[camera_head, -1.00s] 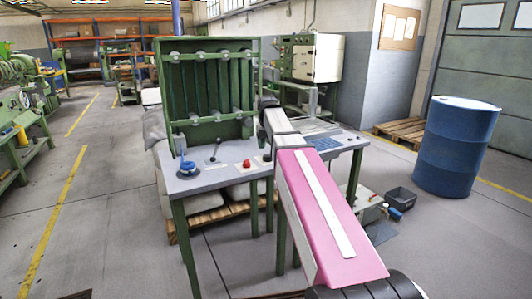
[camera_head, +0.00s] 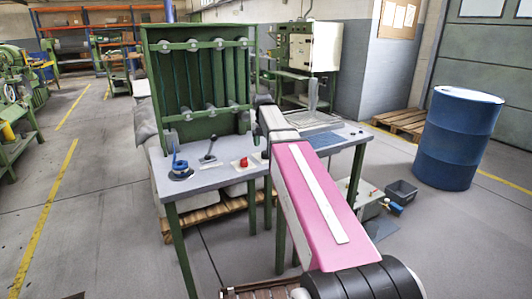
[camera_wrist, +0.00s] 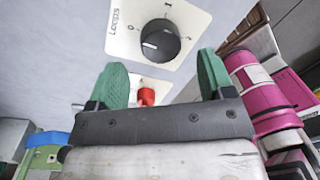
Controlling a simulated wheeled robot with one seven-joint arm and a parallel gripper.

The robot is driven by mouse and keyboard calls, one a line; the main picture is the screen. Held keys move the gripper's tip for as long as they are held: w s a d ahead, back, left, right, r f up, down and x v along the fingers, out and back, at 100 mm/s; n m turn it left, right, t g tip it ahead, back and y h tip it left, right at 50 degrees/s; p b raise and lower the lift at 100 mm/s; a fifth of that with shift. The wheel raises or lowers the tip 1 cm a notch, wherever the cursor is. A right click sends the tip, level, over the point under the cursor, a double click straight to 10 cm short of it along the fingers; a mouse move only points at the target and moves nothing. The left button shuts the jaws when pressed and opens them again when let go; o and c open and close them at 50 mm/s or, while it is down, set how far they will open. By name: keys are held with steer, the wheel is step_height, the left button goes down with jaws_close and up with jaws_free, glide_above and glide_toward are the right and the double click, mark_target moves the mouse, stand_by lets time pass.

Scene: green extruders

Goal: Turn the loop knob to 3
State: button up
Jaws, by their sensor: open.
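In the wrist view, the loop knob (camera_wrist: 160,42) is a round black dial on a white plate lettered "Loops". A white mark shows on its left side; 0 and 1 are readable, and the right-hand digit is unclear. My gripper (camera_wrist: 160,61) has its two green fingers apart, one at the lower left and one at the lower right of the knob. The fingers appear empty, and I cannot tell their distance from the knob. In the head view, my arm covers the gripper and most of the knob's area.
A red button (camera_wrist: 146,96) shows between the fingers in the wrist view. On the grey table (camera_head: 215,181) are a blue round item (camera_head: 180,170) and a black lever (camera_head: 209,149). A green rack (camera_head: 150,90) stands behind. A blue drum (camera_head: 458,140) is at the right.

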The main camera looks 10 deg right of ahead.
mark_target(266, 155)
steer(key=shift+s+d+f, duration=0.1)
steer(key=shift+d+f, duration=0.05)
steer(key=shift+f, duration=1.95)
steer(key=c, duration=0.9)
